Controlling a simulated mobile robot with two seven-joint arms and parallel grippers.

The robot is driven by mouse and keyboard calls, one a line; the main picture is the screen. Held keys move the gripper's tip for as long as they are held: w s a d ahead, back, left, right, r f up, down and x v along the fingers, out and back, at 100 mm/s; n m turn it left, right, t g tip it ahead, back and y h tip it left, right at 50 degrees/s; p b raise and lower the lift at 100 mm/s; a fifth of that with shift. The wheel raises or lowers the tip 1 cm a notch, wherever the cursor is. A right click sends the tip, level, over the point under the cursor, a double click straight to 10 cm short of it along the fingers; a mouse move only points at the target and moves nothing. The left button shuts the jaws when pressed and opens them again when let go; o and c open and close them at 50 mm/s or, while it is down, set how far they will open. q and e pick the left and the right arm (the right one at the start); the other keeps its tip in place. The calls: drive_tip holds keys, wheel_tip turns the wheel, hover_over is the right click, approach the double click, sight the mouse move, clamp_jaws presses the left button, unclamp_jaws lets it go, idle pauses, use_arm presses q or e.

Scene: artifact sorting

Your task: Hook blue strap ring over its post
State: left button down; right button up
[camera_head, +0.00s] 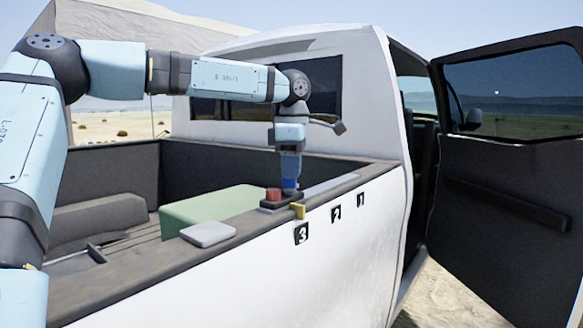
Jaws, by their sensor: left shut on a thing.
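My left gripper (290,176) points straight down over the white truck's side rail, close to the cab. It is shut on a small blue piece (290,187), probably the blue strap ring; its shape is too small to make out. The blue piece is at a small dark base (281,203) on the rail, beside a red block (273,194). I cannot tell whether the blue piece is around a post or only touching the base. No post can be clearly picked out. My right gripper is not in view.
A green box (208,206) and a grey pad (208,234) are at the bed side. The open truck door (505,190) stands at right.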

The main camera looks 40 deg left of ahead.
use_arm(q)
drive_tip(key=shift+f, duration=0.3)
drive_tip(key=c, duration=1.1)
unclamp_jaws()
drive_tip(key=shift+o, duration=0.2)
drive_tip(key=shift+s+d+r, duration=0.1)
wheel_tip(320, 180, up, 14)
drive_tip(key=b, duration=0.1)
drive_tip(key=shift+b, duration=0.3)
drive_tip(key=shift+f, duration=0.2)
